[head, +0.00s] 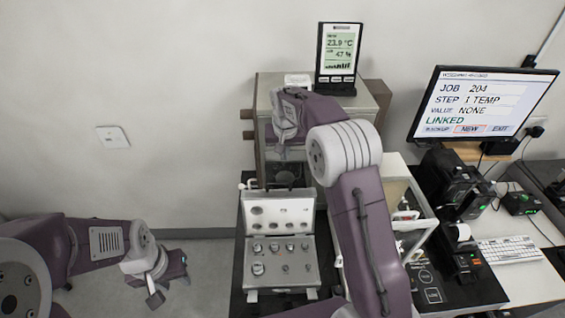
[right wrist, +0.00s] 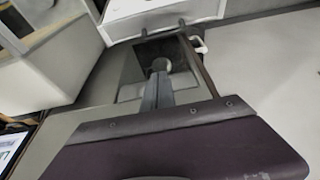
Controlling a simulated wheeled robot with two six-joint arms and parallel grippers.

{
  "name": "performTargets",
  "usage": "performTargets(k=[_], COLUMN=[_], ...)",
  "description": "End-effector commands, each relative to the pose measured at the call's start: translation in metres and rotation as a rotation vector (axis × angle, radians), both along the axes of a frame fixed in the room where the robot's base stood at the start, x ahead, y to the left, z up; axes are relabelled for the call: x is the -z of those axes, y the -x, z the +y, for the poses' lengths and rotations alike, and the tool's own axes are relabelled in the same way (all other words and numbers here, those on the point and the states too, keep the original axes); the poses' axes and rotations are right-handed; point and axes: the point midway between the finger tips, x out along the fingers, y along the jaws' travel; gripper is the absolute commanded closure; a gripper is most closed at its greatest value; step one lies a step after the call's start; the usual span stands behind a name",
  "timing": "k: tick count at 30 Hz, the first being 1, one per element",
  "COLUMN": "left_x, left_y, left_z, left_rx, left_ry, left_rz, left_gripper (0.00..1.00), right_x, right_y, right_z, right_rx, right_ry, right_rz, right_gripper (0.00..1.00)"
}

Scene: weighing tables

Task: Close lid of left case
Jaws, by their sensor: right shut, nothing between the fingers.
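A grey case (head: 283,282) stands open on the dark table in the head view, with several metal weights in its base. Its lid (head: 280,203) stands up at the back, its pale inner side with round recesses facing me. My right gripper (head: 279,152) points down behind and above the lid, in front of the box-shaped cabinet. In the right wrist view its fingers (right wrist: 159,72) are together and empty, near a small round knob-like part. My left gripper (head: 156,294) hangs over the floor at lower left, away from the case; its finger gap is not clear.
A cabinet (head: 270,95) with a temperature display (head: 339,55) on it stands behind the case. My right arm covers part of a glass-sided balance (head: 412,225) to the right. A monitor (head: 480,104) and keyboard (head: 518,249) are further right. Floor at left is clear.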

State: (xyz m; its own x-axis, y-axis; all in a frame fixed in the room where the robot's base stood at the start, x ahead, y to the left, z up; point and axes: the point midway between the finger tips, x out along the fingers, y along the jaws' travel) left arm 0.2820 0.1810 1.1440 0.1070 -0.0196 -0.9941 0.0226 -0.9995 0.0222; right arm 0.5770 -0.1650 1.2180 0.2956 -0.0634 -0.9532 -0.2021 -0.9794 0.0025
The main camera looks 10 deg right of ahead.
Motion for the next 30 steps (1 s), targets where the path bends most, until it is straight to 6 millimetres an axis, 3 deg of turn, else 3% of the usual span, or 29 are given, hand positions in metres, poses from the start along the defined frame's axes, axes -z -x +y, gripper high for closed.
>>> performTargets(k=[7, 18, 24, 30], left_x=[-0.005, -0.034, -0.049, -0.052], left_y=[0.0, 0.0, 0.0, 0.0], left_z=[0.0, 0.0, 0.0, 0.0], left_rx=[0.0, 0.0, 0.0, 0.0], left_ry=[0.0, 0.0, 0.0, 0.0], left_rz=[0.0, -0.001, 0.0, 0.0], left_gripper=[0.64, 0.64, 0.64, 0.64], right_x=[0.022, 0.097, 0.093, 0.096], right_y=[-0.005, -0.029, -0.002, 0.009], right_z=[-0.002, -0.007, -0.001, 0.001], right_rx=[0.0, 0.0, -0.002, 0.0], right_ry=[0.0, 0.0, 0.001, -0.001], right_rz=[0.005, 0.004, 0.0, -0.001], right_gripper=[1.0, 1.0, 1.0, 1.0])
